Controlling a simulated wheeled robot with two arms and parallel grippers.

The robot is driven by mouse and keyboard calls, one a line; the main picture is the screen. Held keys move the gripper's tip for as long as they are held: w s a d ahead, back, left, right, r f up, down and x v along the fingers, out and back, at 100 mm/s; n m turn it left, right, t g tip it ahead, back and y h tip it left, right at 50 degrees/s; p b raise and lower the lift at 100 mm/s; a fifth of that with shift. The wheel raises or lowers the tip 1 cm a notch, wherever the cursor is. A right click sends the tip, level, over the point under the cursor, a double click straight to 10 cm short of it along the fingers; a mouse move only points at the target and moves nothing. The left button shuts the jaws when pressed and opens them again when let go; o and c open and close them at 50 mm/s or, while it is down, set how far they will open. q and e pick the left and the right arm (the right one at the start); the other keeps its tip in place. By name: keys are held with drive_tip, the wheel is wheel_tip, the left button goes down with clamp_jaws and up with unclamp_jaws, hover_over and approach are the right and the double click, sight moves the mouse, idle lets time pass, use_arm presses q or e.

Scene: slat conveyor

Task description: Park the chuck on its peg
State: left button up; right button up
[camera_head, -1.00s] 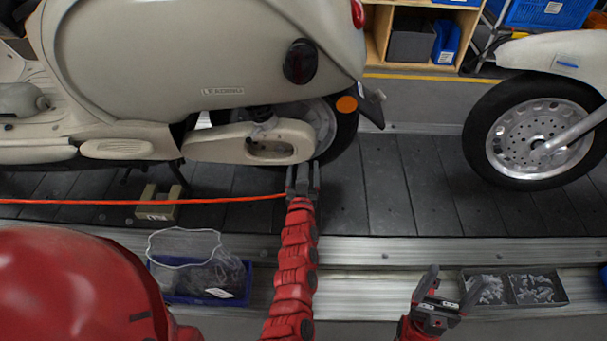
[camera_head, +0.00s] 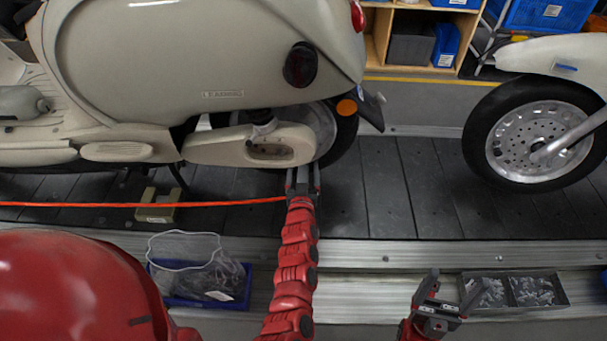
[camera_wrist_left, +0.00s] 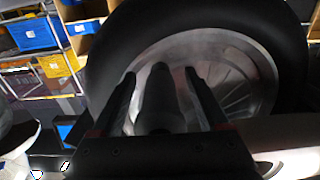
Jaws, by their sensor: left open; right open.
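My left gripper (camera_head: 303,180) is open by the rear wheel of the cream scooter (camera_head: 110,100). In the left wrist view, a dark rounded piece (camera_wrist_left: 160,100) stands between its spread fingers (camera_wrist_left: 165,95); it may be the chuck, but I cannot tell for sure. An orange hose (camera_head: 120,204) runs from the left edge to the base of this gripper. Its end is hidden there. My right gripper (camera_head: 433,295) is open and empty over the metal ledge at the front. I cannot make out the peg.
A blue bin with a clear bag (camera_head: 172,298) and a dark tray of small parts (camera_head: 561,276) lie along the front ledge. A small beige block (camera_head: 150,214) sits on the dark slats (camera_head: 385,190). A second wheel (camera_head: 500,105) stands right; slats between are clear.

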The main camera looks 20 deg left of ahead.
idle(0.7)
use_arm(q)
clamp_jaws()
idle(0.3)
drive_tip(key=shift+s, duration=0.1)
drive_tip(key=shift+p+v, duration=1.35)
drive_tip(key=shift+v, duration=1.55)
drive_tip(key=shift+r, duration=0.1)
